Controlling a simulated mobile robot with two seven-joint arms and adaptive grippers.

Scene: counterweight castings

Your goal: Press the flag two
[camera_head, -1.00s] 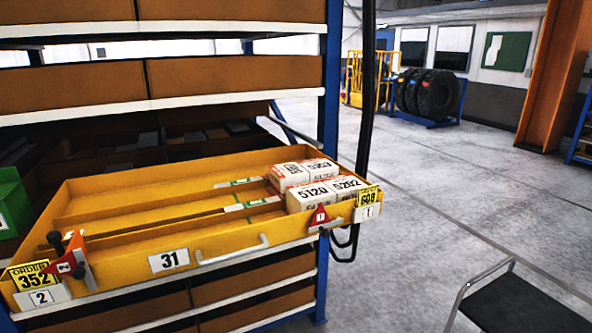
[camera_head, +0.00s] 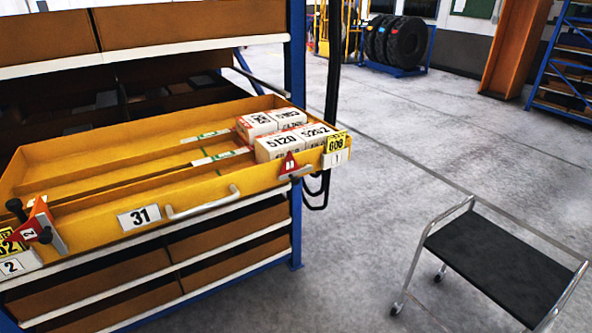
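Flag two is a red triangular flag marked 2 (camera_head: 30,232) at the left front corner of the yellow drawer (camera_head: 90,222), beside black knobs. It stands tilted, next to a white label 2. A second red flag, marked 1 (camera_head: 289,165), stands at the drawer's right front, by a yellow label and a white label 1. The drawer is pulled out of the shelf and bears the number 31 and a pale handle (camera_head: 203,205). Neither of my grippers shows in the head view.
White boxes with printed numbers (camera_head: 283,141) sit in the drawer's right end. A black-topped cart (camera_head: 495,265) stands on the floor at the lower right. Tyres on a blue rack (camera_head: 402,42) are at the back. The grey floor between shelf and cart is clear.

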